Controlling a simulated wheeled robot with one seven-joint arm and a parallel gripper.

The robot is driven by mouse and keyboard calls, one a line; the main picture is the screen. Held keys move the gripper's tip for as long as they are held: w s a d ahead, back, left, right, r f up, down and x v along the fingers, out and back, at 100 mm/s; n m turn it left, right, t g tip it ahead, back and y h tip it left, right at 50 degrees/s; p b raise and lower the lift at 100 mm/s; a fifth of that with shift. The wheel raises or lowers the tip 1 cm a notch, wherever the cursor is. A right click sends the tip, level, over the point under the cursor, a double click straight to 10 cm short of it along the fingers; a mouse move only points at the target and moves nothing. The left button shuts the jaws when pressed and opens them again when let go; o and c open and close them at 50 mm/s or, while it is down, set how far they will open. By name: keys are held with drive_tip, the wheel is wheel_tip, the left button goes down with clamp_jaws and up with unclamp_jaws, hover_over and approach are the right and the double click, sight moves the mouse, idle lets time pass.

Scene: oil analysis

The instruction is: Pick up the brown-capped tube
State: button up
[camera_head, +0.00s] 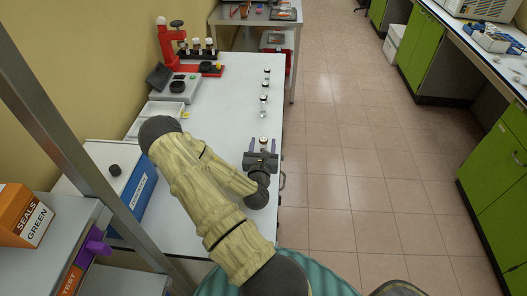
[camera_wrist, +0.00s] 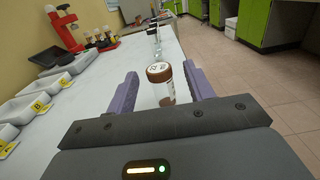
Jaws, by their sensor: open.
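The brown-capped tube (camera_wrist: 161,82) stands upright on the white table in the wrist view, with a lettered brown cap and a clear body. It lies between the two purple fingers of my gripper (camera_wrist: 160,88), with a gap visible on either side. In the head view the tube's cap (camera_head: 263,140) shows just beyond my gripper (camera_head: 263,147), near the table's right edge. My gripper is open and its fingers flank the tube. The lower part of the tube is partly hidden by the gripper body in the wrist view.
Several more small tubes (camera_head: 264,98) stand in a line farther back along the white table (camera_head: 235,105). A red stand (camera_head: 172,47) and white trays (camera_wrist: 30,107) are on the left. A blue-and-white box (camera_head: 135,190) is near my arm. The floor on the right is clear.

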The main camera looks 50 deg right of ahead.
sight(264, 138)
drive_tip(key=x, duration=0.3)
drive_tip(key=shift+w+d+p, duration=0.25)
drive_tip(key=shift+p, duration=0.05)
drive_tip(key=shift+c, duration=0.4)
clamp_jaws()
